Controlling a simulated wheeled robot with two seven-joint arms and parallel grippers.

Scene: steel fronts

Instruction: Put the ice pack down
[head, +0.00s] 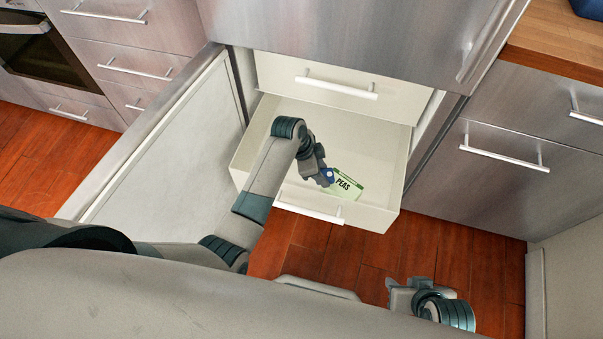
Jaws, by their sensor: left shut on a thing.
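A green packet marked "PEAS" (346,184), which appears to be the ice pack, is at the front of an open white drawer (250,150). My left gripper (326,176) reaches over the drawer and is shut on the packet at its left end, where a small blue part shows. The packet is tilted; I cannot tell whether it touches the drawer floor. The rest of the drawer that I can see is empty. My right gripper (395,290) is low at the bottom right, over the wooden floor, partly hidden, and its fingers are not clear.
A closed white drawer (336,88) sits above the open one. An open steel-edged door (165,140) stands at the left. Steel cabinets (520,185) with bar handles and a wooden worktop (560,38) are at the right. An oven (38,52) is at the far left.

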